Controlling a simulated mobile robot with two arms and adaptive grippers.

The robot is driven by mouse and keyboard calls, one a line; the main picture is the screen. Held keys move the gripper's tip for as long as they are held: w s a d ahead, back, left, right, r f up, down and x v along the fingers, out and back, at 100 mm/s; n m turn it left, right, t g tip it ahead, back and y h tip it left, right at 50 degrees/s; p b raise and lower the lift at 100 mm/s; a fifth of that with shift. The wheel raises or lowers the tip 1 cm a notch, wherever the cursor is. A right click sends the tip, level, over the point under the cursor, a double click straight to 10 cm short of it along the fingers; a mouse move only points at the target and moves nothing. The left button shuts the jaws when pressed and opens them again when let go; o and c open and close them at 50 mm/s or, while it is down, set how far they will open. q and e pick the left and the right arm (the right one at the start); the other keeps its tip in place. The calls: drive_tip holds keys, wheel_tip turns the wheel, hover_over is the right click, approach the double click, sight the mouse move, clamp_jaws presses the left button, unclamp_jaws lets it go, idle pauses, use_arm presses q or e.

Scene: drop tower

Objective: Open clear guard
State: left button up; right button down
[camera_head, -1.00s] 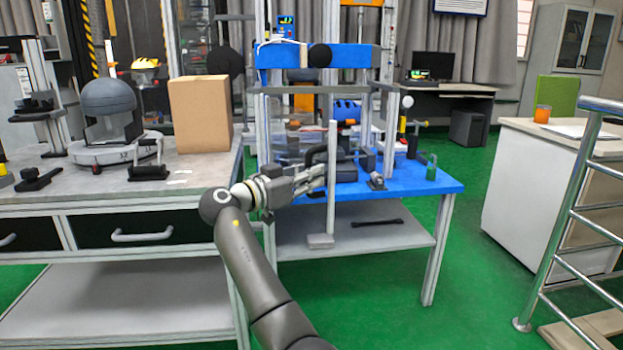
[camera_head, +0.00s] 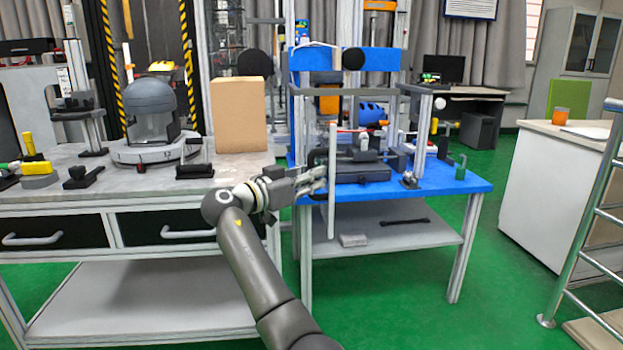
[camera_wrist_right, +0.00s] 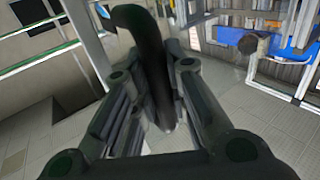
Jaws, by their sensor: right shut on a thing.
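The drop tower's clear guard shows mainly as a pale upright edge bar (camera_head: 332,195) in front of the blue bench. Its clear panel is hard to make out. My right gripper (camera_head: 318,179) is at the left of this bar. In the right wrist view a curved black handle (camera_wrist_right: 143,40) runs down between the fingers of my right gripper (camera_wrist_right: 165,125), which is shut on it. In the head view the gripped part of the handle is hidden. My left gripper is out of view.
The blue bench top (camera_head: 455,180) carries the tower's frame and a blue crossbeam (camera_head: 390,60). A grey workbench (camera_head: 60,200) with a cardboard box (camera_head: 239,115) stands close on the left. A silver handrail (camera_head: 585,215) is at right. Green floor (camera_head: 390,310) is clear in front.

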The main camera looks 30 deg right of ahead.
drive_tip(key=shift+f, duration=0.25)
drive_tip(key=c, duration=1.8)
unclamp_jaws()
drive_tip(key=shift+c, duration=0.2)
drive_tip(key=o, duration=0.4)
drive_tip(key=shift+s+a+r, duration=0.1)
drive_tip(key=shift+r, duration=0.1)
drive_tip(key=shift+a, duration=0.1)
